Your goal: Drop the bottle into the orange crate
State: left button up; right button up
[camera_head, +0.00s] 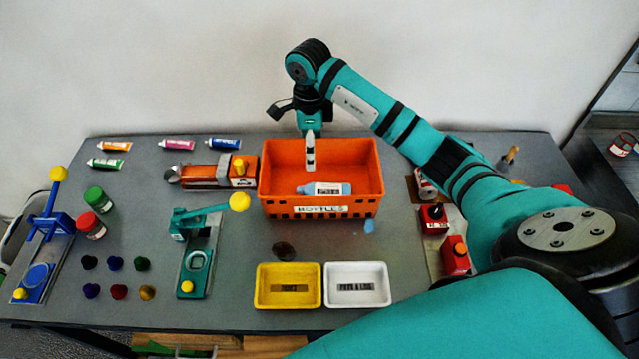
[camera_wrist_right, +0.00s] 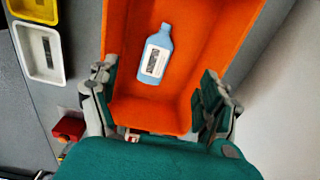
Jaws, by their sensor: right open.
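The light blue bottle (camera_head: 325,189) with a white label lies on its side inside the orange crate (camera_head: 358,160), on its floor. The crate's front wall carries a label reading BOTTLES. In the right wrist view the bottle (camera_wrist_right: 156,57) lies beyond my fingertips, apart from them, against the orange crate wall and floor (camera_wrist_right: 212,45). My right gripper (camera_head: 310,150) reaches down over the back of the crate. In the wrist view my right gripper (camera_wrist_right: 160,98) is open, its fingers wide apart with nothing between them. My left gripper is not in view.
A yellow tray (camera_head: 288,302) and a white tray (camera_head: 357,301) stand in front of the crate. A teal press (camera_head: 195,255) and an orange-and-grey device (camera_head: 205,176) stand to its left. Red containers (camera_head: 455,255) stand on the right, beside my arm.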

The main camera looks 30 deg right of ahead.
notch_tip(320, 180, up, 6)
jog(key=shift+f, duration=0.1)
jog(key=shift+s+a+f, duration=0.1)
dwell(0.5)
